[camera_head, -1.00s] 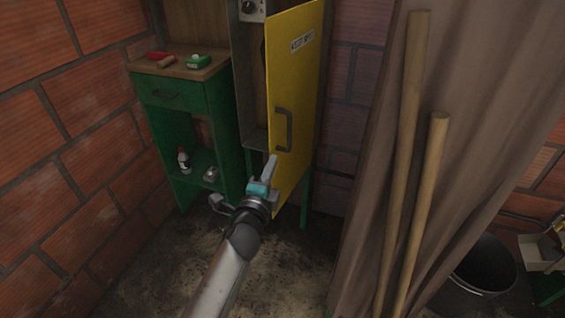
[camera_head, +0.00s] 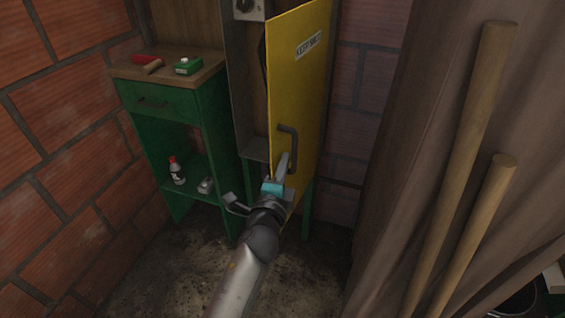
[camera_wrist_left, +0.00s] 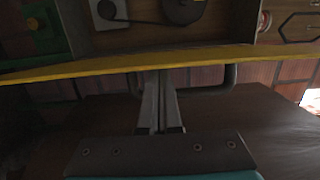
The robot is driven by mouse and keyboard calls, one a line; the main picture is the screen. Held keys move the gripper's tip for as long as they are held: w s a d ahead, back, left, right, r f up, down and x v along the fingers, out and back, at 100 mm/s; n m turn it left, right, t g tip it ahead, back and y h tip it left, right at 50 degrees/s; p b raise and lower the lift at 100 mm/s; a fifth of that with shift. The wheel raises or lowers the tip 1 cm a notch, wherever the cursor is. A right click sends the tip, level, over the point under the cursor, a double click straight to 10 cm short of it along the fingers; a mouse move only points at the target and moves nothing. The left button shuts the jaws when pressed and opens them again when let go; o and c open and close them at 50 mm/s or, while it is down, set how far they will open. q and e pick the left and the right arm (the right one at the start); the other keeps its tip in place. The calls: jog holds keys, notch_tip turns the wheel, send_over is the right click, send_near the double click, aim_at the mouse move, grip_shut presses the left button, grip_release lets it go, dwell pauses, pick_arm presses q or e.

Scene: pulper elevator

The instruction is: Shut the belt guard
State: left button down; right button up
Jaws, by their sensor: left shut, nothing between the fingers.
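The belt guard is a yellow door (camera_head: 300,90) that stands partly open on a grey case (camera_head: 248,130), with a gap along its left edge. Its dark handle (camera_head: 289,145) is on the outer face near that edge. My left gripper (camera_head: 283,166) is shut and empty, its fingertips just below and in front of the handle. In the left wrist view the closed fingers (camera_wrist_left: 157,98) reach up to the yellow guard (camera_wrist_left: 100,67), beside the handle (camera_wrist_left: 228,80); I cannot tell if they touch. My right gripper is not in view.
A green cabinet (camera_head: 222,120) with a red-headed brush, a green box and a bottle stands left of the case. Two wooden poles (camera_head: 470,150) lean by a brown curtain (camera_head: 400,180) at the right. Inside the case a dark pulley (camera_wrist_left: 183,10) shows. Bare floor lies below.

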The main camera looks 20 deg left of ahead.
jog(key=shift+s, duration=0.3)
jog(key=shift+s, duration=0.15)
